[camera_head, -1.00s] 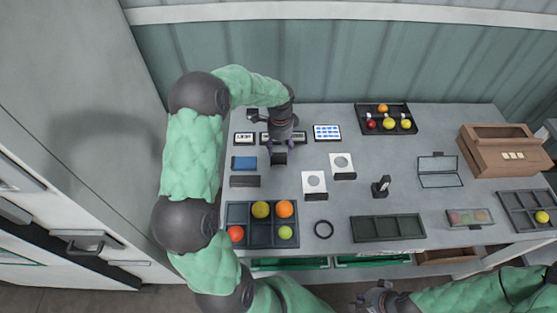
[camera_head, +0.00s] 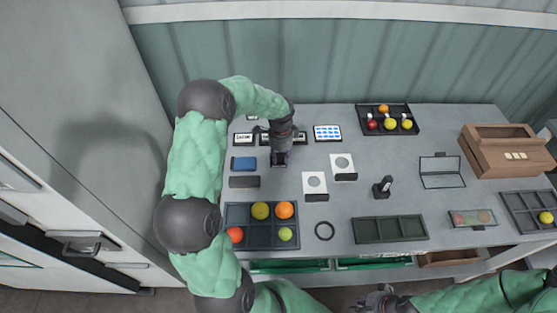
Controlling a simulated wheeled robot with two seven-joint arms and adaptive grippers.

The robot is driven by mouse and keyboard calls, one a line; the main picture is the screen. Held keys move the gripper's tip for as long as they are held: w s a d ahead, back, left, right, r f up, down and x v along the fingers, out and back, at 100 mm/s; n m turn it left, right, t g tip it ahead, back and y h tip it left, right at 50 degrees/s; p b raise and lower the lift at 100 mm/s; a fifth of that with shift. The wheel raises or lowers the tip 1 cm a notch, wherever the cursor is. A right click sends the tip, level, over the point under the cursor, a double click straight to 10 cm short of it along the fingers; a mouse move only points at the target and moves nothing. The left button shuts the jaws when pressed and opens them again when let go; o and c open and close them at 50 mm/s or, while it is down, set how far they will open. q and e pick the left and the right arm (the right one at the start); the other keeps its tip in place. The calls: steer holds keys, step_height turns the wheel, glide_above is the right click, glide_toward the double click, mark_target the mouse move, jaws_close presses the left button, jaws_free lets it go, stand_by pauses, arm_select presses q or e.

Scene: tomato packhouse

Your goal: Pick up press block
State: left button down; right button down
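A small dark block (camera_head: 279,164), which looks like the press block, is on the table at the back left. My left gripper (camera_head: 281,155) points down right at it, with its fingertips close around or against the block's top. The gripper and wrist hide part of the block, and I cannot tell whether the fingers are shut on it. My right gripper (camera_head: 376,300) is low at the front edge of the picture, away from the block, and its fingers are too unclear to read.
A blue block (camera_head: 244,163) and a dark grey block (camera_head: 244,182) lie left of the gripper. A fruit tray (camera_head: 262,227) is in front.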

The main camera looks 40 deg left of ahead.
mark_target(281, 156)
arm_select(q)
steer(key=shift+r, duration=0.1)
step_height(281, 156, up, 3)
steer(key=shift+r+p, duration=0.2)
steer(key=shift+p, duration=0.3)
steer(key=d+r+p, duration=0.1)
steer(key=d+r, duration=0.3)
steer(key=d, duration=0.3)
steer(key=s+d+r+p, duration=0.1)
steer(key=d+r+p, duration=0.1)
steer(key=d+r, duration=0.3)
steer(key=shift+d+r, duration=0.2)
steer(key=shift+d, duration=0.8)
